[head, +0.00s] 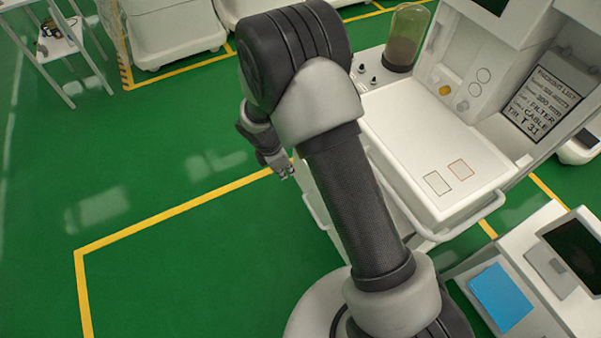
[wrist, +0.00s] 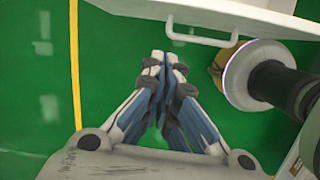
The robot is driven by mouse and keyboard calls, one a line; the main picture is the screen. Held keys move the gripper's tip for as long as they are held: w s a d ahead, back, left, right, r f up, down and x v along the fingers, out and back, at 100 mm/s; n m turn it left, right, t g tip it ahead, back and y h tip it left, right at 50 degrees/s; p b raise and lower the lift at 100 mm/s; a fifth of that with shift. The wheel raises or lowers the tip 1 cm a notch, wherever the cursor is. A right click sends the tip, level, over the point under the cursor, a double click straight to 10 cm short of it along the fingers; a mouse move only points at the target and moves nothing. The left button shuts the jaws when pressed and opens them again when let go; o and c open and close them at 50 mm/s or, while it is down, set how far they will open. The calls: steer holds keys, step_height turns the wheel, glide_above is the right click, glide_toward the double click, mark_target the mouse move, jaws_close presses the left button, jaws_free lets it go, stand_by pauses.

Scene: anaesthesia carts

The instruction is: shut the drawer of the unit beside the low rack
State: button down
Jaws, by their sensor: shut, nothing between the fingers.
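A white anaesthesia unit (head: 435,150) stands right of my arm in the head view. A white edge (head: 314,203) shows low on its left side, largely hidden by my arm. In the wrist view a white drawer front (wrist: 240,12) with a bar handle (wrist: 203,41) crosses the top. I cannot tell how far the drawer is out. My gripper (wrist: 164,60) is shut and empty, its tips below and left of the handle in the picture, with green floor between. In the head view my gripper (head: 287,172) hangs left of the unit.
A white shelf rack (head: 62,48) stands far left; I cannot tell if it is the low rack. A grey-white unit with a blue pad (head: 503,297) is at bottom right. Green floor (head: 150,160) with yellow lines lies clear on the left.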

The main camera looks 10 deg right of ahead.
steer(key=w+d+f+n+b, duration=0.1)
steer(key=d+f+b, duration=0.4)
steer(key=f, duration=0.8)
steer(key=shift+w+d, duration=0.2)
steer(key=w+d+p, duration=0.1)
steer(key=w+d, duration=0.1)
steer(key=d, duration=0.6)
steer(key=w+d+p, duration=0.2)
steer(key=w+d, duration=0.1)
steer(key=d, duration=0.5)
steer(key=shift+p, duration=0.3)
steer(key=shift+w, duration=0.1)
